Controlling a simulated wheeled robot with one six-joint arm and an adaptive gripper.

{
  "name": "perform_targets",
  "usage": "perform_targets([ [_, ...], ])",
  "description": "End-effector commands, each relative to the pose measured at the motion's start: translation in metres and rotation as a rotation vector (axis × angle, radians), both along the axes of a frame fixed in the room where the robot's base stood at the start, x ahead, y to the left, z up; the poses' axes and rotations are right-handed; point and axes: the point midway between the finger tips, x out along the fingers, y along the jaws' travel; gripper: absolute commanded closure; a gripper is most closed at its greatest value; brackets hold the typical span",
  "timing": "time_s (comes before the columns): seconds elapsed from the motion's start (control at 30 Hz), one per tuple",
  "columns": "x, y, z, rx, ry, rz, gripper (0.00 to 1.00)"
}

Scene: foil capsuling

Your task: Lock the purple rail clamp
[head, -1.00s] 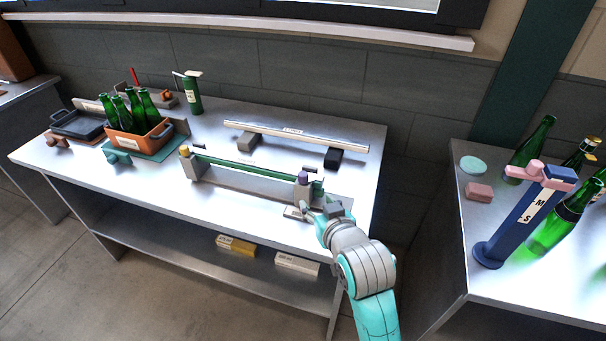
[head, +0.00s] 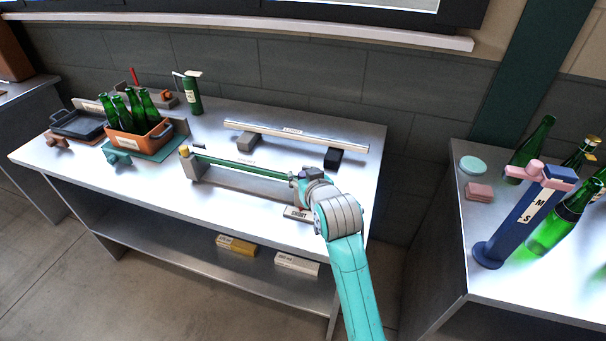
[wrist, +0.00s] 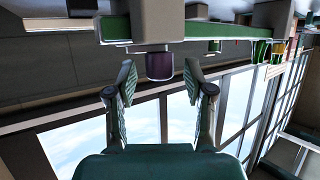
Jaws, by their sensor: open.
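The purple rail clamp (wrist: 160,66) shows in the wrist view as a short dark purple knob just beyond my fingertips, roughly centred between them. It hangs from a grey block at the green rail (wrist: 205,28). My gripper (wrist: 160,88) is open, with one finger on each side and visible space between the fingers and the knob. In the head view, my gripper (head: 305,178) is at the right end of the green rail (head: 240,165) and mostly hides the purple clamp.
A label plate reading SHORT (head: 298,213) lies in front of the rail's right end. A silver bar (head: 295,136) on two blocks lies behind. An orange crate of green bottles (head: 140,142) is left. The bench front (head: 210,200) is clear.

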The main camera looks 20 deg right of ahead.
Motion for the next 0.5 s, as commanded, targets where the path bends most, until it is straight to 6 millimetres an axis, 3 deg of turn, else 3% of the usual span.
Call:
perform_targets([
  [0.43,0.0103,-0.0003,-0.0041,0.0,0.0,0.0,0.47],
  [0.5,0.0102,-0.0003,-0.0041,0.0,0.0,0.0,0.62],
])
